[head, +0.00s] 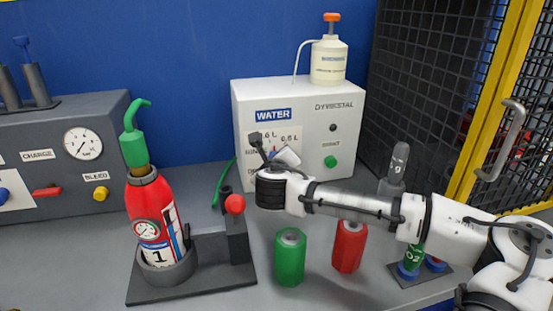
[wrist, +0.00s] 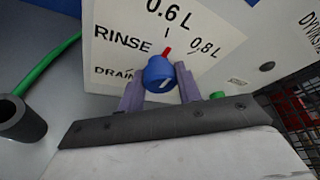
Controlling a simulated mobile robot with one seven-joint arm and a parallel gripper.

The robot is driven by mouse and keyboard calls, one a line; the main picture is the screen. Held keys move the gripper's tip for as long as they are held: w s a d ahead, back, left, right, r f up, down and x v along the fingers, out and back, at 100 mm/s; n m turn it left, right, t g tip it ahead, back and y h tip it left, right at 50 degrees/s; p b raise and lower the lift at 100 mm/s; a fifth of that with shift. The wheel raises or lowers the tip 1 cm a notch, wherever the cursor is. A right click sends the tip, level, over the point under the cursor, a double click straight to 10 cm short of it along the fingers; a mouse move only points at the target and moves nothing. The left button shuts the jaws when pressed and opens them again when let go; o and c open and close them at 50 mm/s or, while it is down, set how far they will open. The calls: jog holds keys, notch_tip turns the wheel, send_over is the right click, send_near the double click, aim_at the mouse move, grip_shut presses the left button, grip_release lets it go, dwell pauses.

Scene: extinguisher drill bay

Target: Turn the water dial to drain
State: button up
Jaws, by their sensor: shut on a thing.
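The water box (head: 300,95) is white with a blue WATER label and stands at the back of the bench. Its blue dial (wrist: 159,74) shows in the wrist view, with a red pointer aimed up and slightly right, toward the 0.6 L mark. The DRAIN label (wrist: 112,73) is left of the dial, below RINSE (wrist: 122,40); 0.8 L is on the right. My gripper (wrist: 159,86) is shut on the dial, a finger on either side. In the head view my gripper (head: 268,150) covers the dial and part of the scale.
A red extinguisher (head: 151,215) with a green hose top stands in a dark holder at left. A green can (head: 290,257) and a red can (head: 349,246) stand below my arm. A white bottle (head: 329,60) tops the box. A mesh fence (head: 425,90) bounds the right.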

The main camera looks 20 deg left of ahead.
aim_at(277, 121)
jog(key=n+t+h, duration=0.1)
jog(key=n+t, duration=0.1)
jog(key=n, duration=0.2)
jog(key=shift+a+f+n+b, duration=0.1)
jog(key=shift+n+b, duration=0.3)
jog(key=shift+t, duration=0.3)
jog(key=o, duration=1)
jog(key=shift+c, duration=0.2)
jog(key=o, duration=0.6)
jog(key=r, duration=0.9)
jog(key=shift+w+a+r, duration=0.1)
jog(key=shift+w+r, duration=0.2)
jog(key=r, duration=0.3)
jog(key=r+p, duration=0.1)
jog(key=r, duration=0.5)
jog(key=shift+s+d+r, duration=0.2)
jog(key=shift+s+r, duration=0.05)
jog(key=shift+r, duration=0.15)
jog(key=c, duration=0.6)
jog(key=shift+r, duration=0.35)
jog(key=shift+s, duration=0.1)
